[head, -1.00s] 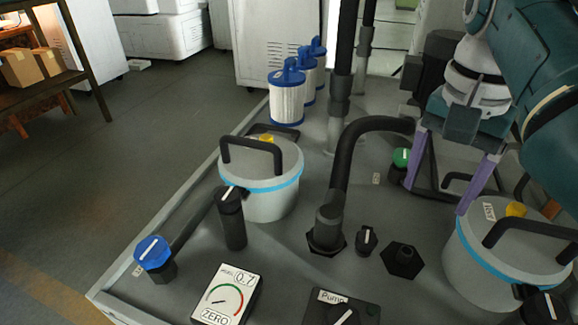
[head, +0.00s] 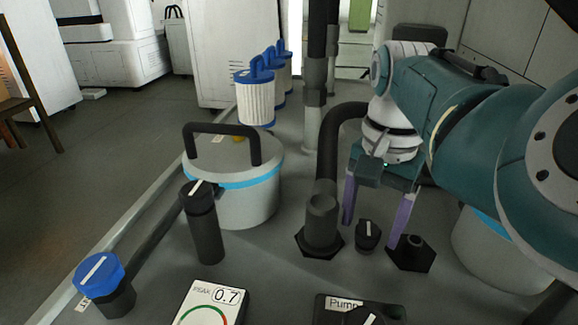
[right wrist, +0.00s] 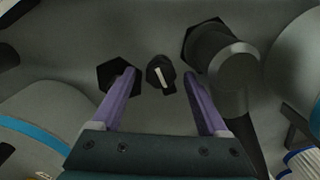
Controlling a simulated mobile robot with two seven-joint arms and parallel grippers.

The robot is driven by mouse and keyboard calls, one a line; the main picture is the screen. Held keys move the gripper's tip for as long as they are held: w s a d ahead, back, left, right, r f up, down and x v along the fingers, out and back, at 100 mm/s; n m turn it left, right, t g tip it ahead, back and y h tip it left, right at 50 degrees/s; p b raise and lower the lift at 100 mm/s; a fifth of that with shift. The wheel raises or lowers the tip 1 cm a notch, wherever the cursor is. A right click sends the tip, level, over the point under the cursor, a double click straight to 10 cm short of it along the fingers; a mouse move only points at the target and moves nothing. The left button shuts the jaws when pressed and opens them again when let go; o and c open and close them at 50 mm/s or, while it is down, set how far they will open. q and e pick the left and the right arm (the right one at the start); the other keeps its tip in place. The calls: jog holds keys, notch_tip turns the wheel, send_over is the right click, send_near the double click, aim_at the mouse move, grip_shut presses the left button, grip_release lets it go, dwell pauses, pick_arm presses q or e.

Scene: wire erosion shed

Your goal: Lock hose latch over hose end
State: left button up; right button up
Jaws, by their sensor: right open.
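The hose latch (head: 367,236) is a small black knob with a white line, on the grey deck. It stands between the hose end and an empty black hex fitting (head: 411,253). The hose end (head: 322,218) is a dark cuff standing in a hex port, with the black hose (head: 328,150) rising behind it. My right gripper (head: 370,232) is open, its purple fingers pointing down on either side of the latch. In the right wrist view the latch (right wrist: 160,74) shows between the fingertips, apart from both, and the hose end (right wrist: 230,68) is right of them. My left gripper is out of view.
A lidded grey canister (head: 232,187) and a black post (head: 205,225) stand left of the hose. A gauge (head: 212,303) and pump switch (head: 360,310) are in front. Another canister (head: 490,250) at the right is partly hidden by my arm. Blue-topped filters (head: 255,95) stand behind.

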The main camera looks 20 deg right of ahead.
jog(key=shift+f, duration=0.1)
grip_shut()
dwell(0.7)
